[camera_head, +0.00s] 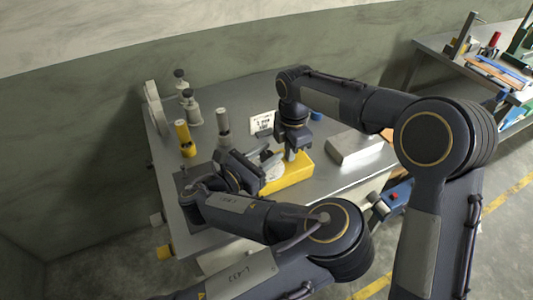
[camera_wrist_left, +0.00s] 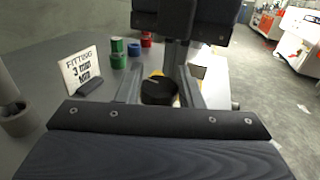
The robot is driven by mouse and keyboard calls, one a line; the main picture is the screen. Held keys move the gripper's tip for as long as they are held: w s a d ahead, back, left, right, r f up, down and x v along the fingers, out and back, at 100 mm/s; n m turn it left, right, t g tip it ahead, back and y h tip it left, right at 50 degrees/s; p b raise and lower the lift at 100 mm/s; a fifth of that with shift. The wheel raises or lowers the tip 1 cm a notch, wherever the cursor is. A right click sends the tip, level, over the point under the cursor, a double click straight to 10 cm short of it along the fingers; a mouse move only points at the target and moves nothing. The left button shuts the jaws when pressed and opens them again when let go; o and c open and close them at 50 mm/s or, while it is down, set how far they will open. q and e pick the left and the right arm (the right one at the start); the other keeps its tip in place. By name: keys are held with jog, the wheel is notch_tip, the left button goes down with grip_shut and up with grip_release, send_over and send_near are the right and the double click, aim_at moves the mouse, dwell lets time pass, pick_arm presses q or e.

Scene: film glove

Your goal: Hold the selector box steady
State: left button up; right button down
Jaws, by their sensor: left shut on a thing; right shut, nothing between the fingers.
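The yellow selector box (camera_head: 298,172) is on the grey table, partly hidden by my grippers. A pale round disc (camera_head: 273,172) shows at its left part. My left gripper (camera_head: 264,162) reaches in from the left and is shut on the box. In the left wrist view, a black round knob (camera_wrist_left: 159,91) shows between the left fingers (camera_wrist_left: 160,93), with a bit of yellow behind it. The exact contact is hard to see. My right gripper (camera_head: 291,152) points down over the box, shut and empty. Its fingers also show beyond the knob in the left wrist view (camera_wrist_left: 176,54).
A sign card (camera_head: 262,123) stands behind the box. A yellow cylinder (camera_head: 184,138), a grey cylinder (camera_head: 223,122) and weight-like pieces (camera_head: 192,108) stand at the back left. A grey block (camera_head: 353,147) lies to the right.

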pick_arm(q)
jog(key=shift+f+m+g+h, duration=0.1)
jog(key=shift+m+g+h, duration=0.7)
jog(key=shift+g+h, duration=0.2)
jog(key=shift+w+a+f+m+g+h, duration=0.1)
jog(key=shift+w+a+m+g+h, duration=0.1)
jog(key=shift+m+g+h, duration=0.15)
jog(key=m+g+h, duration=0.2)
jog(key=g, duration=0.1)
jog(key=shift+s+d+m+g, duration=0.15)
jog(key=shift+d+m+g, duration=0.1)
jog(key=shift+m, duration=0.1)
jog(key=m+g, duration=0.1)
jog(key=g+h, duration=0.1)
jog(key=m+g, duration=0.1)
jog(key=g, duration=0.1)
jog(key=shift+r+m, duration=0.25)
jog(key=shift+m, duration=0.05)
jog(key=shift+m+g+h, duration=0.35)
jog(key=shift+m+g, duration=1.35)
jog(key=shift+g, duration=1)
jog(key=shift+s+r+m+g, duration=0.1)
jog(key=shift+m+g, duration=0.2)
jog(key=o, duration=0.9)
jog(key=shift+o, duration=0.2)
jog(key=shift+f+t, duration=0.2)
jog(key=shift+t, duration=0.2)
